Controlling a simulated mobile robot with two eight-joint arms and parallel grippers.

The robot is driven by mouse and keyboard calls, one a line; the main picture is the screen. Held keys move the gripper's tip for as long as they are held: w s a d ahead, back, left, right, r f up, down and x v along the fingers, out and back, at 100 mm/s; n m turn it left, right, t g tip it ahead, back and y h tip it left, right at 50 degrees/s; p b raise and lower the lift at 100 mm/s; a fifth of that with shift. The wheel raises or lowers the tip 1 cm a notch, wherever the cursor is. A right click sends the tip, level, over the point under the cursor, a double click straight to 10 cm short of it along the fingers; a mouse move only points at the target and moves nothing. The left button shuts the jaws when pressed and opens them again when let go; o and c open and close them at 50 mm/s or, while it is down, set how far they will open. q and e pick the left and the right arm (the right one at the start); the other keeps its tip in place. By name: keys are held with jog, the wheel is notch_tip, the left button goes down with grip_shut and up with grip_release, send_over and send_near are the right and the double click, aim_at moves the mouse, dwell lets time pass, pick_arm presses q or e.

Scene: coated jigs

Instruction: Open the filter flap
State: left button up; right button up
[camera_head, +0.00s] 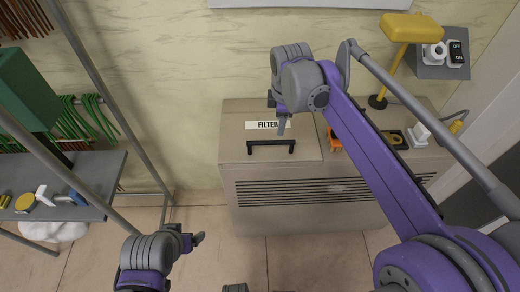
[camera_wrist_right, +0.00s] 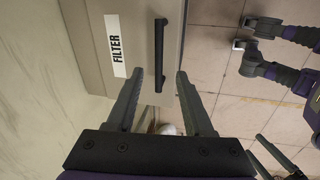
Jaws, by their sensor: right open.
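The filter flap (camera_head: 237,143) is the left part of the beige cabinet's top and looks shut, flush with the panel beside it. It bears a white FILTER label (camera_head: 260,125) and a black bar handle (camera_head: 271,144). My right gripper (camera_head: 277,113) is open and empty above the label, behind the handle in the head view. In the right wrist view the handle (camera_wrist_right: 160,50) runs up the picture, its near end between the spread fingertips (camera_wrist_right: 160,72); I cannot tell the height gap. My left gripper (camera_head: 196,239) is low at the left, away from the cabinet; its jaw opening is unclear.
The cabinet (camera_head: 300,220) has a grille in its front. A grey shelf rack (camera_head: 95,180) stands left. The floor before the cabinet is clear.

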aim_at(274, 143)
jog(key=shift+n, duration=0.4)
jog(key=x, duration=0.3)
jog(key=a+x, duration=0.1)
jog(key=x, duration=0.3)
jog(key=b+x, duration=0.1)
jog(key=x, duration=0.3)
jog(key=shift+w+a+f, duration=0.1)
jog(key=shift+w+a, duration=0.05)
grip_shut()
dwell(0.9)
